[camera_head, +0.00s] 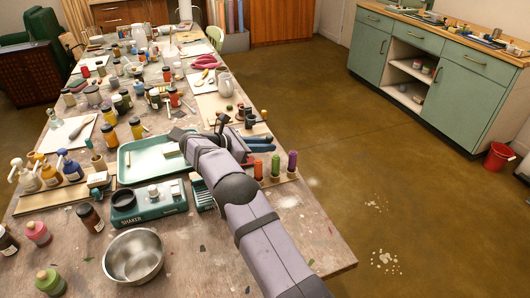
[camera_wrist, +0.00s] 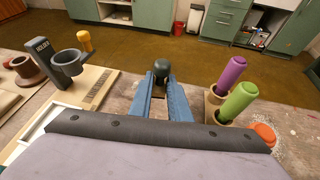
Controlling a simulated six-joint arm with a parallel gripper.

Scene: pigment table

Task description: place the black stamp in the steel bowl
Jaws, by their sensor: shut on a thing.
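The black stamp (camera_wrist: 162,69) shows in the wrist view as a dark rounded knob between the tips of my gripper's blue fingers (camera_wrist: 164,88). My gripper is shut on it; its lower part is mostly hidden by the fingers. In the head view my gripper (camera_head: 259,143) is near the table's right edge, and the stamp cannot be made out clearly there. The steel bowl (camera_head: 133,256) stands at the near left of the table, well away from my gripper and left of my arm. Its visible inside looks empty.
A purple marker (camera_wrist: 232,72) and a green marker (camera_wrist: 238,100) stand upright close to my gripper. A teal tray (camera_head: 130,174) and the shaker box (camera_head: 149,210) lie between my gripper and the bowl. Many bottles and jars crowd the table's left and far parts.

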